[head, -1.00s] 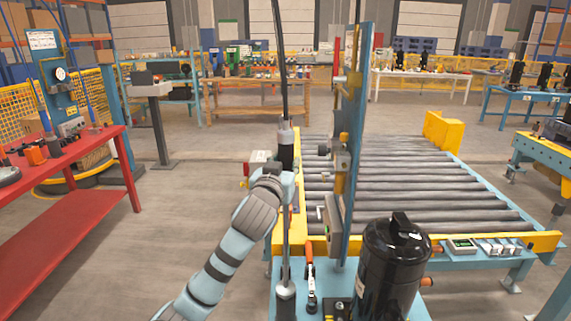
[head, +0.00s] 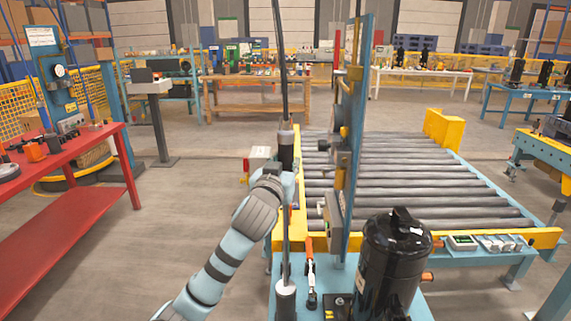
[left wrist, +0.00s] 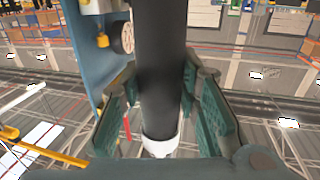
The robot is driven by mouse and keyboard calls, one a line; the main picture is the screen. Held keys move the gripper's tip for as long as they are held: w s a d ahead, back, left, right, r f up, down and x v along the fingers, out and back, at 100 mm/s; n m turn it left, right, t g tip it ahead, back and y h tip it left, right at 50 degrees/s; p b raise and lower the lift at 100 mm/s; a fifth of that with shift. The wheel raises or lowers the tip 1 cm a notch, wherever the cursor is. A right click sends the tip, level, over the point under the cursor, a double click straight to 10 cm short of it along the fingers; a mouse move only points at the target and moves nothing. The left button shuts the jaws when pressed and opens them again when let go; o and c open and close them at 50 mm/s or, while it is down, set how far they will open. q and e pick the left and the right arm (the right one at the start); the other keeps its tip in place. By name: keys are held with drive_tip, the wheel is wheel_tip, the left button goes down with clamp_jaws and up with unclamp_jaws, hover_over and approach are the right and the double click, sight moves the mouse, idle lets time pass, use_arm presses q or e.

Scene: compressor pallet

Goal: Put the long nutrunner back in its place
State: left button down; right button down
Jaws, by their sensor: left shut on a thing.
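The long nutrunner (head: 286,152) stands upright in the head view, with a black body, a long thin shaft below and a black line running up from its top. Its lower end (head: 286,292) shows over the near blue plate; I cannot tell whether it touches. My left gripper (head: 284,172) is shut around the black body. In the left wrist view the fingers (left wrist: 160,100) lie on both sides of the black cylinder (left wrist: 160,70), with a pale collar below. A blue upright post (head: 354,140) with brackets stands just right of the tool. My right gripper is not in view.
A black compressor (head: 392,262) stands at the front right, close to the post. An orange-handled tool (head: 310,270) is beside the nutrunner's lower end. A roller conveyor (head: 420,185) lies behind. A red table (head: 70,215) is at the left, with open floor between.

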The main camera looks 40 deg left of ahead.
use_arm(q)
drive_tip(key=c, duration=1.5)
unclamp_jaws()
drive_tip(key=shift+r, duration=0.1)
drive_tip(key=o, duration=0.4)
drive_tip(key=shift+s+d, duration=0.1)
drive_tip(key=v, duration=0.7)
drive_tip(key=shift+s, duration=0.3)
drive_tip(key=shift+w, duration=0.1)
